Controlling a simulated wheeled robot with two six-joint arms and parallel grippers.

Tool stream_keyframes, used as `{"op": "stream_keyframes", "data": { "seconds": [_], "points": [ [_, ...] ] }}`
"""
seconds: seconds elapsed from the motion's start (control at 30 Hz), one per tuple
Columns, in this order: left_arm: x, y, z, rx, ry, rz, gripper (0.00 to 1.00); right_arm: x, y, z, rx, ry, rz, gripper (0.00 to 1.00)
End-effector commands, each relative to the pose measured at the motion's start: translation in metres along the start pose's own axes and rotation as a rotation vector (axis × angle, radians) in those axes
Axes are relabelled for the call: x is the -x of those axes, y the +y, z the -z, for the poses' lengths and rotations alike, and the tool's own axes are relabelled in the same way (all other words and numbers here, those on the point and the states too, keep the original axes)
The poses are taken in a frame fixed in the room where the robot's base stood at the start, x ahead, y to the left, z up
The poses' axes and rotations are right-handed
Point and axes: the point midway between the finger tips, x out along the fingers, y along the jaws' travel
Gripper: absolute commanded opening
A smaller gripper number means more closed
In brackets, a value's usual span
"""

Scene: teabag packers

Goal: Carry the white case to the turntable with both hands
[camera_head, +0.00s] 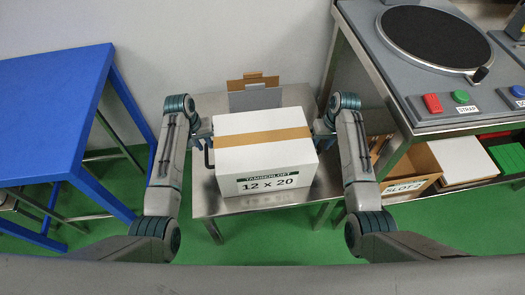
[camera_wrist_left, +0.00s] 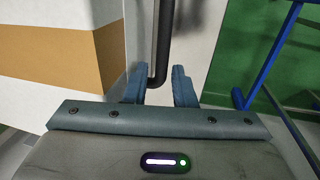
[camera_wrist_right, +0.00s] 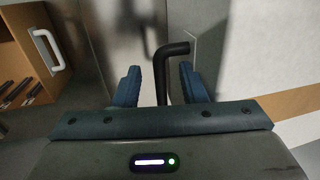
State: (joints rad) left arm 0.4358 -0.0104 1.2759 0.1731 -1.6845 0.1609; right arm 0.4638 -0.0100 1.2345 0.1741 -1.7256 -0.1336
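The white case (camera_head: 262,155) has a brown tape band and a label reading TAMBERLOFT 12 x 20. It rests on a small steel table (camera_head: 235,208). My left gripper (camera_head: 206,132) is at the case's left side; in the left wrist view its fingers (camera_wrist_left: 159,85) stand apart on either side of a black handle (camera_wrist_left: 164,40). My right gripper (camera_head: 322,128) is at the right side; in the right wrist view its fingers (camera_wrist_right: 160,85) stand apart around another black handle (camera_wrist_right: 162,75). The turntable (camera_head: 434,37) is a dark disc on the grey bench at upper right.
The bench (camera_head: 392,62) carries a red button (camera_head: 432,103) and a green button (camera_head: 461,97). Below it are an open carton marked SLOT 2 (camera_head: 408,187) and other boxes. A blue table (camera_head: 52,110) stands at left. A grey-and-brown item (camera_head: 253,92) is behind the case.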

Motion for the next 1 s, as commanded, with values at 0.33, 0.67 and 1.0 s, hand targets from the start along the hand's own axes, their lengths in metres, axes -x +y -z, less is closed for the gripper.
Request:
{"op": "stream_keyframes", "data": {
  "seconds": [0.33, 0.67, 1.0],
  "points": [
    [-0.0053, -0.0001, -0.0002, 0.000, 0.000, 0.001, 0.23, -0.0052, 0.0000, 0.0000, 0.000, 0.001, 0.000, 0.38],
    [-0.0049, -0.0002, 0.0000, 0.000, 0.000, 0.001, 0.00, -0.0049, 0.0002, 0.0000, 0.000, 0.001, -0.001, 0.00],
    [-0.0046, -0.0002, 0.0002, 0.000, 0.000, 0.001, 0.00, -0.0046, 0.0004, 0.0001, 0.000, 0.001, -0.001, 0.00]
  ]
}}
